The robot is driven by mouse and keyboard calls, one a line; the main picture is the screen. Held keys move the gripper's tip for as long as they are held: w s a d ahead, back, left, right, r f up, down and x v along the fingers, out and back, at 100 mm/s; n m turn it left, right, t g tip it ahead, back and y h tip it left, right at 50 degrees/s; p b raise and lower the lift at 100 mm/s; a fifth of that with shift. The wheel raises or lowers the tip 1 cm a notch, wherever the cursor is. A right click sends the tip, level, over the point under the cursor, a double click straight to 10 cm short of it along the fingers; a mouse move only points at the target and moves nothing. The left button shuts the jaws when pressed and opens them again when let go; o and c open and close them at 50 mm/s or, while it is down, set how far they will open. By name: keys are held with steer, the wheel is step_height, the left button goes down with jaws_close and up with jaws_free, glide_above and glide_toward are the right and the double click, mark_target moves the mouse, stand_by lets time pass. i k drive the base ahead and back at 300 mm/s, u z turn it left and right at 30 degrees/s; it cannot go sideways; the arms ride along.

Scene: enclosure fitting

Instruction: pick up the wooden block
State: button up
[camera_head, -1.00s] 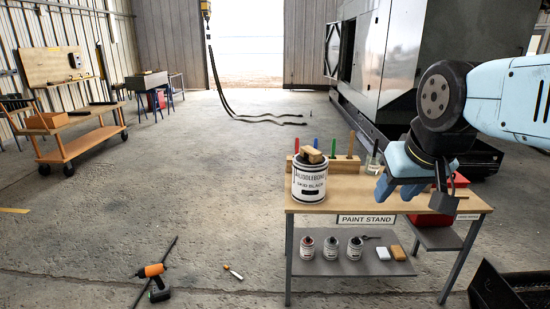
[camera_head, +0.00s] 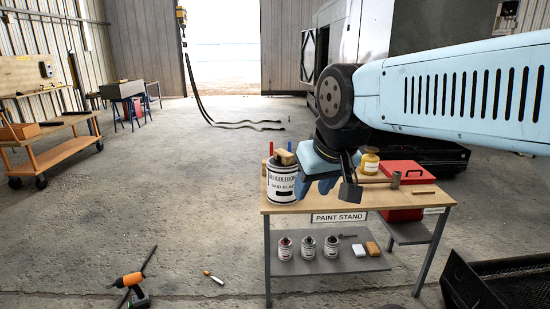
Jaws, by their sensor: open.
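A small wooden block (camera_head: 286,157) lies on top of the large white paint can (camera_head: 281,184) at the left of the paint stand (camera_head: 300,206). My gripper (camera_head: 327,190) is open, pointing down over the table just right of the can. It overlaps the can's right edge in this view, and I cannot tell whether they touch. Nothing shows between its fingers. My wrist hides part of the table's back. A tan block (camera_head: 373,248) lies on the lower shelf beside a white block (camera_head: 358,250).
A yellow-labelled jar (camera_head: 370,161), a red case (camera_head: 402,172) and a hammer (camera_head: 395,180) stand or lie right of my gripper. Small cans (camera_head: 308,248) sit on the lower shelf. An orange drill (camera_head: 129,284) lies on the floor. The floor left of the stand is mostly clear.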

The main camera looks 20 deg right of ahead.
mark_target(287, 157)
steer(key=u, duration=0.05)
steer(key=i, duration=1)
steer(key=z, duration=0.05)
